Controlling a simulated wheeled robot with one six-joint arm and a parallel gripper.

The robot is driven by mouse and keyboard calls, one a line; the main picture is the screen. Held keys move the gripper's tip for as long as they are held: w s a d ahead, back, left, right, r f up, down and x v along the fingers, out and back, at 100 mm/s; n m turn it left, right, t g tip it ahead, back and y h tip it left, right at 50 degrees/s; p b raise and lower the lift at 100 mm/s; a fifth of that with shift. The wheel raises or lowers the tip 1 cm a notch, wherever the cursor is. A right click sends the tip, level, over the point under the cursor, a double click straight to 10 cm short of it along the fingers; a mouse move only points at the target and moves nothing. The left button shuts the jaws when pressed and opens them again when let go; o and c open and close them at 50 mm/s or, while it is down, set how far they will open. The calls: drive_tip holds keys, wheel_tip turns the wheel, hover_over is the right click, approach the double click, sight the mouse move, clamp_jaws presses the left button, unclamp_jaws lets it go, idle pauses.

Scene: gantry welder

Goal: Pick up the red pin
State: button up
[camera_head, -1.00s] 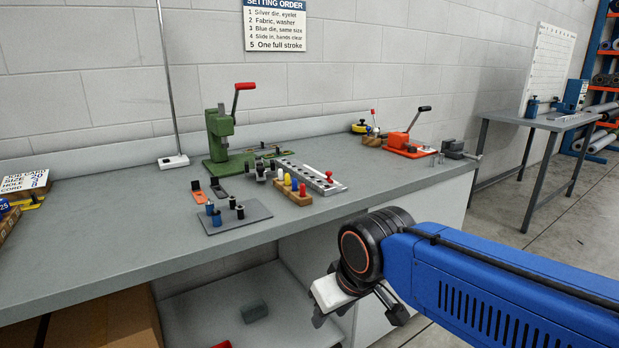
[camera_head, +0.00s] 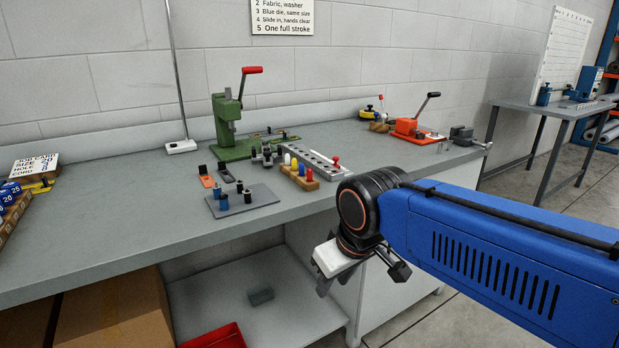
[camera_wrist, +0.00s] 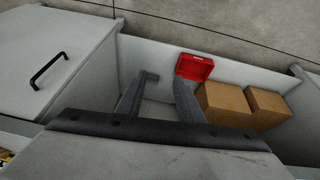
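A small red pin (camera_head: 309,174) stands upright in a wooden block (camera_head: 300,181) on the bench, at the right end of a row with yellow and white pins. Another red-topped piece (camera_head: 336,160) stands on the grey metal bar just behind. My gripper (camera_head: 362,280) hangs in front of the bench edge, below the bench top and to the right of the block. Its fingers are apart and empty. In the wrist view my gripper (camera_wrist: 166,82) is open above the lower shelf area, and no pin shows there.
A grey plate (camera_head: 240,203) with blue and black dies is left of the block. A green press (camera_head: 232,135) and an orange press (camera_head: 408,128) stand behind. Below are a red bin (camera_head: 215,338) and cardboard boxes (camera_head: 130,315). The front left bench top is clear.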

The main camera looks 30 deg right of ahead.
drive_tip(key=w+d+r+n+g+h, duration=0.25)
drive_tip(key=w+r+n, duration=0.45)
drive_tip(key=w+r, duration=0.8)
drive_tip(key=n+g+h, duration=0.2)
drive_tip(key=n+g, duration=0.1)
drive_tip(key=n, duration=0.4)
approach(310, 178)
drive_tip(key=shift+y, duration=0.25)
drive_tip(key=shift+w+d+x, duration=0.1)
drive_tip(key=shift+d+x, duration=0.05)
drive_tip(key=shift+x, duration=1.1)
drive_tip(key=shift+w+d+x, duration=0.15)
drive_tip(key=shift+d+x, duration=0.05)
drive_tip(key=shift+x, duration=1.05)
drive_tip(key=shift+w+d+x, duration=0.1)
drive_tip(key=shift+d+x, duration=0.05)
drive_tip(key=shift+x, duration=1.1)
drive_tip(key=shift+r, duration=0.15)
clamp_jaws()
